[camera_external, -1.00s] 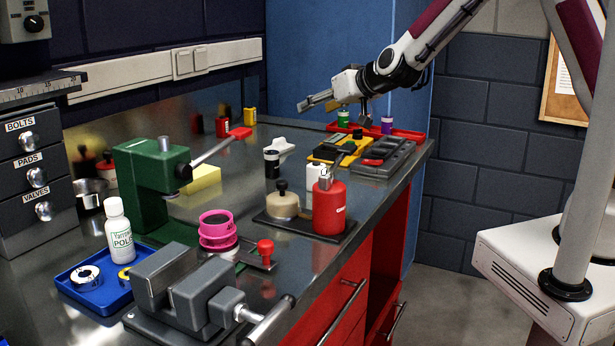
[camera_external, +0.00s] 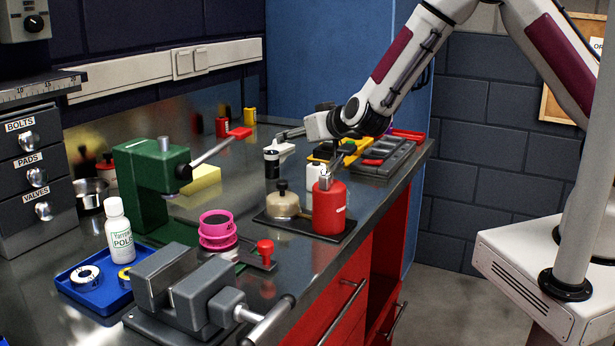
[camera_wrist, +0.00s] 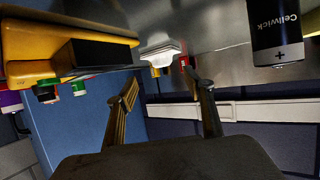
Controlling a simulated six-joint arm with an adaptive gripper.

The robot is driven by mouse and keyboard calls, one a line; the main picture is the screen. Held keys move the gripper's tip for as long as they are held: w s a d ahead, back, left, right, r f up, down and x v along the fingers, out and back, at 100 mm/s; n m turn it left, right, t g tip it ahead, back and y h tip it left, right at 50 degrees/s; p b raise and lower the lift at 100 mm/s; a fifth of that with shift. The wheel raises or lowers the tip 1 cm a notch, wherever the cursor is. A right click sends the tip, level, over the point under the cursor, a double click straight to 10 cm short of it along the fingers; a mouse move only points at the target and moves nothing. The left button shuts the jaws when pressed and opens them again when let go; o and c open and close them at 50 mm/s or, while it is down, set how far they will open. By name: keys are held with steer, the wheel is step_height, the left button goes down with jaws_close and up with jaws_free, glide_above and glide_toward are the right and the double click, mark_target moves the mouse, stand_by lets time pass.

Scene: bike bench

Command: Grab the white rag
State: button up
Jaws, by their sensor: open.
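The white rag (camera_external: 284,151) lies as a small bunched shape on the metal bench top, just behind the black-and-white cylinder. In the wrist view, the rag (camera_wrist: 160,46) shows upside down, ahead of my fingertips and roughly between them across the picture. My gripper (camera_external: 287,133) is low over the bench, its fingers pointing left in the external view, close to the rag. In the wrist view, my gripper (camera_wrist: 167,88) has its two fingers spread wide with nothing between them. I cannot tell the exact gap from fingers to rag.
The black cylinder (camera_external: 271,164) stands close by; its "Cellwick" label shows in the wrist view (camera_wrist: 277,35). A yellow tool (camera_external: 350,158) and a grey tray (camera_external: 390,163) are to the right. A red bottle (camera_external: 329,208) stands nearer. Bare bench lies left of the rag.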

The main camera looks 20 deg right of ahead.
mark_target(282, 148)
steer(key=shift+x, duration=1.3)
steer(key=shift+w, duration=0.1)
steer(key=shift+a+x, duration=0.15)
steer(key=shift+x, duration=1.1)
steer(key=shift+a+x, duration=0.15)
steer(key=shift+x, duration=1.1)
steer(key=shift+r, duration=0.1)
steer(key=c, duration=1)
